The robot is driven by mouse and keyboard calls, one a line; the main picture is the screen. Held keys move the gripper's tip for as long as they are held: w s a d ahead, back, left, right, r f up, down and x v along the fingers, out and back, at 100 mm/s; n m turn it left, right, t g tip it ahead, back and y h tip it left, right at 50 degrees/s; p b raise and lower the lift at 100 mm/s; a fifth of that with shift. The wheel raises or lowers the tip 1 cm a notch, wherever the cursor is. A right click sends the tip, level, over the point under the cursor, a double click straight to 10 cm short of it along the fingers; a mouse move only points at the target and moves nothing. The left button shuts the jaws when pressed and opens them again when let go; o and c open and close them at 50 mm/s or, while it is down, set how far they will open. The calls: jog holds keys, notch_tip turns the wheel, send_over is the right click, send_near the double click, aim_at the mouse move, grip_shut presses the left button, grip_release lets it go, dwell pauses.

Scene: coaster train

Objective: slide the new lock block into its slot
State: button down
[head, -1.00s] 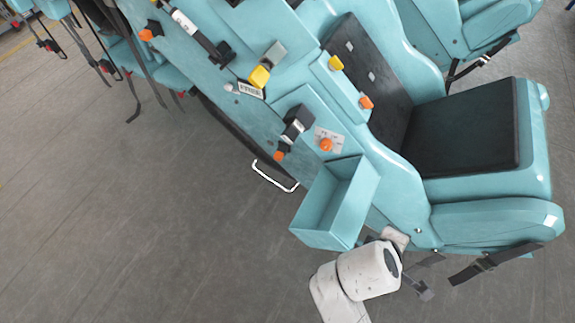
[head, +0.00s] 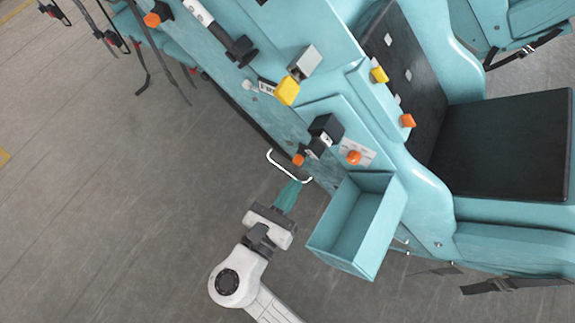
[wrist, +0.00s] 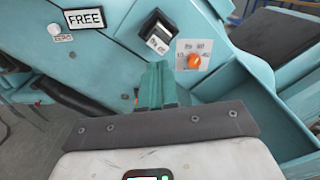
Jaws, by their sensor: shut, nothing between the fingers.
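My gripper (head: 291,193) has teal fingers that are pressed together and empty. It is left of the open bin and just below the white handle on the car's side. In the wrist view the fingers (wrist: 157,80) point at the panel, below a black block (wrist: 157,30) with a white label. That black block (head: 326,127) sits on the side panel in the head view, with an orange end piece (head: 298,160) by it. A grey block (head: 304,61) with a yellow end (head: 287,92) sits higher up. I cannot tell which is the new lock block, or see its slot clearly.
An open teal bin (head: 340,262) juts from the car right of my gripper; the part of its inside I see looks empty. A white handle (head: 290,178) is close to my fingertips. An orange knob (head: 354,158) and a FREE sign (wrist: 84,18) are on the panel.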

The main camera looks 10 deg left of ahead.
jog(key=shift+b+x, duration=0.85)
jog(key=shift+x, duration=2.3)
jog(key=shift+w, duration=0.45)
jog(key=shift+s+a, duration=0.1)
jog(key=shift+p+v, duration=0.8)
jog(key=shift+v, duration=0.5)
jog(key=b, duration=0.2)
send_near(311, 155)
jog(key=v, duration=0.6)
